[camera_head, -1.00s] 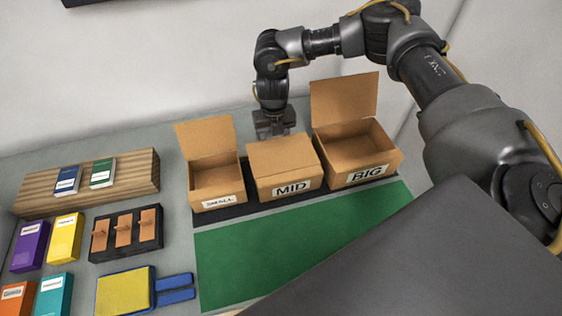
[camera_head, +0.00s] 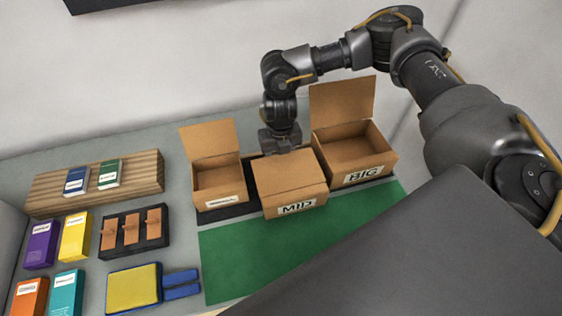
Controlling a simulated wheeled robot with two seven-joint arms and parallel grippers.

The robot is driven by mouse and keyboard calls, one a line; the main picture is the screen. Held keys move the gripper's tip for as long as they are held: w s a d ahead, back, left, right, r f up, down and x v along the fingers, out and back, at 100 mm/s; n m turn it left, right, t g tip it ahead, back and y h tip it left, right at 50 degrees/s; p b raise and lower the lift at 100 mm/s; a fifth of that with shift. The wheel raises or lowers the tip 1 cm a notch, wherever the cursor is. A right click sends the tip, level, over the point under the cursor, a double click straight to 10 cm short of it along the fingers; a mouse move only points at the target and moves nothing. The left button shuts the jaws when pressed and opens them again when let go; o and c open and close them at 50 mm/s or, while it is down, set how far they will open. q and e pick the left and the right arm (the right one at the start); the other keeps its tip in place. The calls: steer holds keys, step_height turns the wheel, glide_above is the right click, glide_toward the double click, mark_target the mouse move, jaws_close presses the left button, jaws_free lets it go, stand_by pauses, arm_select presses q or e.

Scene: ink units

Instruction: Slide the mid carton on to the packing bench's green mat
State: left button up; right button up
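The mid carton (camera_head: 290,177) is a brown box with its lid down and a MID label on its front. Its front part stands over the back edge of the green mat (camera_head: 265,258), and its rear is still between the other two cartons. My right gripper (camera_head: 281,146) points down at the carton's back edge, and looks to be touching it. Its fingertips are hidden behind the carton, so I cannot tell whether they are apart. My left gripper is out of view.
The open small carton (camera_head: 218,182) and open big carton (camera_head: 352,152) stand on either side on a dark strip (camera_head: 240,210). A yellow and blue pad (camera_head: 133,288), a black tray (camera_head: 133,232) and several colored boxes lie left. The mat's front is clear.

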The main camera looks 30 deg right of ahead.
mark_target(295, 191)
steer(key=shift+s+a+r+p, duration=0.1)
steer(key=shift+s+a+p, duration=0.5)
steer(key=shift+s+p, duration=1.3)
steer(key=shift+s+a+f+p, duration=0.1)
steer(key=shift+s+a+p, duration=0.7)
steer(key=shift+s, duration=2.05)
steer(key=shift+s+a+r+p, duration=0.1)
steer(key=shift+s+a+p, duration=0.35)
steer(key=shift+s+p, duration=1.5)
steer(key=shift+s+b, duration=0.45)
steer(key=shift+b, duration=0.05)
steer(key=shift+w, duration=0.1)
steer(key=shift+w+d, duration=0.15)
steer(key=shift+w, duration=0.4)
step_height(295, 191, up, 7)
steer(key=p, duration=0.6)
steer(key=shift+p, duration=0.4)
